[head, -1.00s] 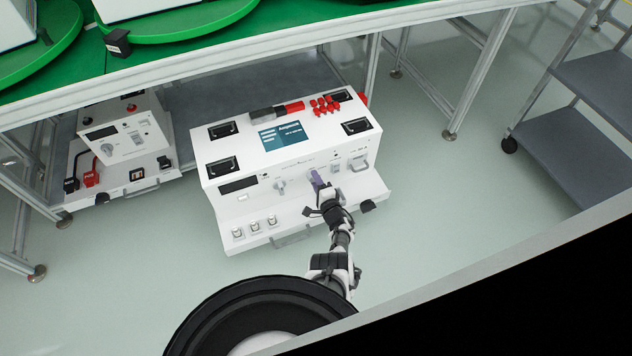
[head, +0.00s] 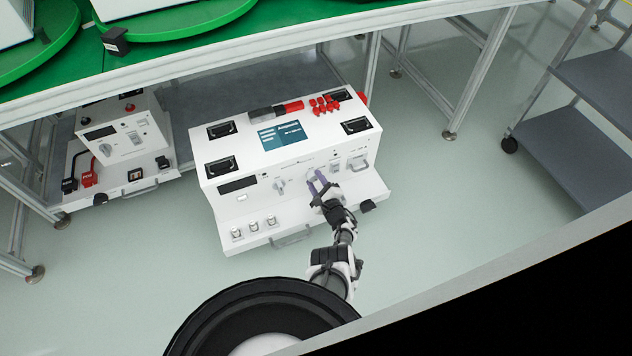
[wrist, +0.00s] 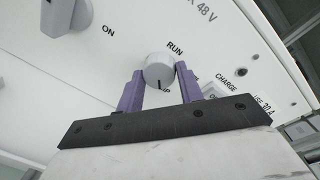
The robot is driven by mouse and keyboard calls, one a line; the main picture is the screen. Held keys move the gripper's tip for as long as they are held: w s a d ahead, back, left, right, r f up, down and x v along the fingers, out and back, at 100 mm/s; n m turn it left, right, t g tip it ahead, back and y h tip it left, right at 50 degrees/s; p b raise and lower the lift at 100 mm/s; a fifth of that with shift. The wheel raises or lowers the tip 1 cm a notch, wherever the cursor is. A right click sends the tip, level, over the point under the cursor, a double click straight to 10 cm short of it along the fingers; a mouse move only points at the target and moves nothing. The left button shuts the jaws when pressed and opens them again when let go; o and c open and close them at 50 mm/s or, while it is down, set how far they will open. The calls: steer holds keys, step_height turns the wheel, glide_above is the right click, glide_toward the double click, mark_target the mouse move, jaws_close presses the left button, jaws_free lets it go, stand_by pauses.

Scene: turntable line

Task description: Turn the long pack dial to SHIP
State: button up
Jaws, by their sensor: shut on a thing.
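The dial (wrist: 158,71) is a small round light-grey knob on a white panel in the wrist view. Its dark mark points down, to a partly hidden label ending in "IP". A "RUN" label is printed above it to the right. My gripper (wrist: 159,80) has its two purple fingers on either side of the knob, shut on it. In the head view my gripper (head: 318,178) is at the front panel of the white cabinet (head: 230,203), right of centre. The knob is hard to make out there.
Another grey dial (head: 279,184), by an "ON" label in the wrist view, sits to the left on the panel. A screen (head: 283,135) and red connectors (head: 324,105) are on top. A second white unit (head: 125,140) stands left.

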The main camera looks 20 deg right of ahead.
steer(key=shift+w, duration=0.1)
stand_by(0.3)
steer(key=o, duration=1)
steer(key=shift+a, duration=0.1)
steer(key=s+p, duration=0.2)
steer(key=s, duration=0.2)
steer(key=s+d+p, duration=0.1)
steer(key=s+p, duration=0.1)
steer(key=s, duration=0.3)
steer(key=s+p, duration=0.2)
steer(key=s, duration=0.2)
steer(key=shift+s+d+r+p, duration=0.2)
steer(key=shift+s+r+p, duration=0.15)
steer(key=shift+s, duration=0.05)
